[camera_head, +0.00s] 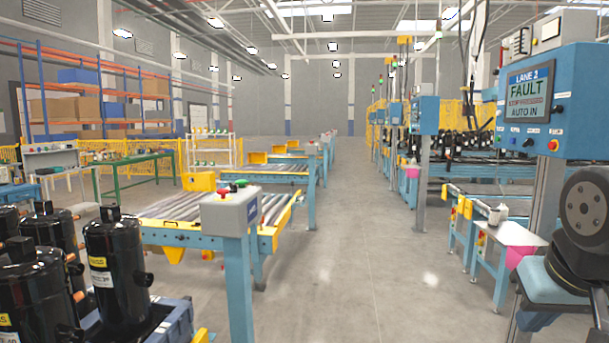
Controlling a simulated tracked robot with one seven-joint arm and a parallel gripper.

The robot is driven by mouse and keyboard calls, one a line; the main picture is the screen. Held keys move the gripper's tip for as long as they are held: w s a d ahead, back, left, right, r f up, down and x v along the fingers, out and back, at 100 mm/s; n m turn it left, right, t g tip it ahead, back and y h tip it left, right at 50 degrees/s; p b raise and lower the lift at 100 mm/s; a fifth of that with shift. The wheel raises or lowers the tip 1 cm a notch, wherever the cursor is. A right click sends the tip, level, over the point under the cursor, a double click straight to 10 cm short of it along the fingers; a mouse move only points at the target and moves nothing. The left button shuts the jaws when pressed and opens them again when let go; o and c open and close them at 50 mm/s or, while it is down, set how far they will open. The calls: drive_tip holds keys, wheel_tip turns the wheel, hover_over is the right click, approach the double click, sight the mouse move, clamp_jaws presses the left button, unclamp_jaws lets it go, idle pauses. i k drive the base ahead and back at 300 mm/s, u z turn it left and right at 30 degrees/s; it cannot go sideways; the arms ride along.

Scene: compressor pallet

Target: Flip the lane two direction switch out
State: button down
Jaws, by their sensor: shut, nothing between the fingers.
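The lane two control panel (577,100) is a blue box on a grey post at the right. Its screen (530,94) reads LANE 2, FAULT, a red line that looks like SUPPRESSED, and AUTO IN. Below the screen is a row of small controls, with a black knob (527,143) that may be the direction switch; its label is too small to read. A red button (552,145) sits at the row's right end. My gripper is not in view; only a dark part of my arm shows at the right edge, below the panel.
Black compressors (112,262) stand at the lower left. A roller conveyor (185,210) with a grey button box (230,196) is left of centre. A small white-topped table (511,234) stands below the panel. The grey floor aisle (375,250) in the middle is clear.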

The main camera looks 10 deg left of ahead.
sight(233, 187)
drive_tip(key=z, duration=0.15)
drive_tip(key=i, duration=1.1)
drive_tip(key=u, duration=0.6)
drive_tip(key=i, duration=0.95)
drive_tip(key=u, duration=0.8)
drive_tip(key=k, duration=0.9)
drive_tip(key=u, duration=0.2)
drive_tip(key=i, duration=0.95)
drive_tip(key=z, duration=0.1)
